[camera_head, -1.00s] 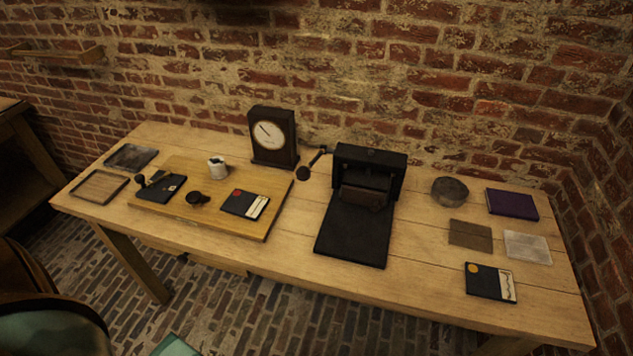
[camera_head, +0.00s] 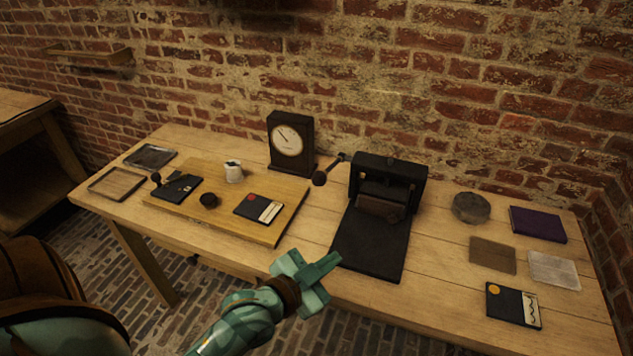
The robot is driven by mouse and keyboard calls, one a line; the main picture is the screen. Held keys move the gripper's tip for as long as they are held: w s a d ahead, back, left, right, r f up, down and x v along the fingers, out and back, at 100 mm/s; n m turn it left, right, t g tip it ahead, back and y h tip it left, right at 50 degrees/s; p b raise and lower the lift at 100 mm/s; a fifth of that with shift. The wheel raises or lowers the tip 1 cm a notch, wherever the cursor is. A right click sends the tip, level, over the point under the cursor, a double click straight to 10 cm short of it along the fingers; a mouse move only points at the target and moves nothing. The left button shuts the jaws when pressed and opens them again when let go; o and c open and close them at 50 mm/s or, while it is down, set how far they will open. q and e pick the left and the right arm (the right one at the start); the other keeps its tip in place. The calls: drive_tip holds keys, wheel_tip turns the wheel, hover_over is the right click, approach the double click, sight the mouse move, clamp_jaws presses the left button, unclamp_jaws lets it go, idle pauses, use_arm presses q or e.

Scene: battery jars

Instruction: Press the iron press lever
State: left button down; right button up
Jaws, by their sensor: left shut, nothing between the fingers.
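The black iron press (camera_head: 390,185) stands near the back of the table, with its flat bed (camera_head: 370,243) reaching toward the front edge. Its lever (camera_head: 330,171) sticks out from the press's left side and ends in a dark round knob. My left gripper (camera_head: 328,277), green with a brown wrist, is at the table's front edge, just in front of the press bed. It is shut and empty, well apart from the lever. My right gripper is out of view.
A round dark tin (camera_head: 471,208), a purple book (camera_head: 538,223) and flat sheets lie on the right.

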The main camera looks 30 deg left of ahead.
use_arm(q)
drive_tip(key=w+a+r+n+t+y, duration=0.3)
drive_tip(key=a+r+n+t+y, duration=0.3)
drive_tip(key=a+r+n+y, duration=0.1)
drive_tip(key=shift+w+a+r+n+t, duration=0.15)
drive_tip(key=shift+a+r+n+t, duration=0.2)
drive_tip(key=shift+a+n, duration=0.6)
drive_tip(key=shift+w+a, duration=0.1)
drive_tip(key=shift+a, duration=0.05)
drive_tip(key=w+a+b, duration=0.2)
drive_tip(key=w, duration=0.7)
drive_tip(key=shift+f+b, duration=0.3)
drive_tip(key=shift+b, duration=0.05)
drive_tip(key=shift+a+m, duration=0.1)
drive_tip(key=shift+m, duration=0.15)
